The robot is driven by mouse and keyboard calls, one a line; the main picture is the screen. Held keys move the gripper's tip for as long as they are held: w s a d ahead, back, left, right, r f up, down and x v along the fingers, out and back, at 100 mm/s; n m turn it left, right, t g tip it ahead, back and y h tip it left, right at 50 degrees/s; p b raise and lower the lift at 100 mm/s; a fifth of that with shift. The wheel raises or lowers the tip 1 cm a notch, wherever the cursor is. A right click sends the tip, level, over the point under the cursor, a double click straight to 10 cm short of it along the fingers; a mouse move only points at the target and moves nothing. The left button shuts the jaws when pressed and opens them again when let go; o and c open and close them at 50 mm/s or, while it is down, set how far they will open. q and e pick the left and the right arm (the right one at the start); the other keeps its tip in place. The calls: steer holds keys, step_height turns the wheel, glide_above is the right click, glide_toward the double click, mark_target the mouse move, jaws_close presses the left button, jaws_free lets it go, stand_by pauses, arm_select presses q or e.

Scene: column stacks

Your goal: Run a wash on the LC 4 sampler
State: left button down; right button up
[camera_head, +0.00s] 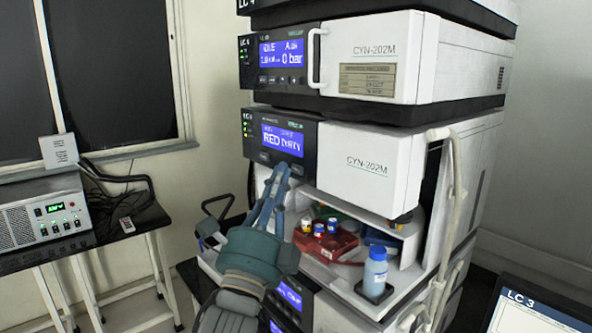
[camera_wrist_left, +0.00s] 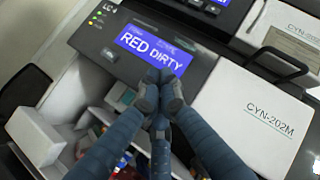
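The LC 4 sampler (camera_head: 366,165) is the dark-fronted module with a white CYN-202M cover. Its blue display (camera_head: 283,139) reads "RED DIRTY"; it also shows large in the left wrist view (camera_wrist_left: 152,48). A few small status lights glow at the panel's left, and a small button (camera_wrist_left: 109,54) sits left of the display. My left gripper (camera_head: 279,170) points up at the panel just below the display. In the left wrist view its fingertips (camera_wrist_left: 160,92) meet near the display's lower edge, with nothing held. Whether they touch the panel I cannot tell. My right gripper is out of view.
Above is a module (camera_head: 375,60) with a handle, showing "0 bar". Below, the open bay has a red vial tray (camera_head: 340,246) and a blue-capped bottle (camera_head: 375,272). A side table with a power unit (camera_head: 42,210) stands left. An LC 3 screen (camera_head: 535,312) is lower right.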

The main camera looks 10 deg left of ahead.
arm_select(q)
steer(key=shift+w+d, duration=0.1)
stand_by(0.3)
steer(key=shift+w+d, duration=0.2)
steer(key=shift+w+d, duration=0.2)
steer(key=shift+w, duration=0.1)
stand_by(0.8)
steer(key=shift+s+a+p, duration=0.3)
steer(key=shift+s+a, duration=0.2)
steer(key=shift+s, duration=0.15)
stand_by(0.3)
steer(key=s+a, duration=0.1)
steer(key=s, duration=0.1)
steer(key=s+a+p, duration=0.1)
steer(key=s+a, duration=0.1)
stand_by(0.4)
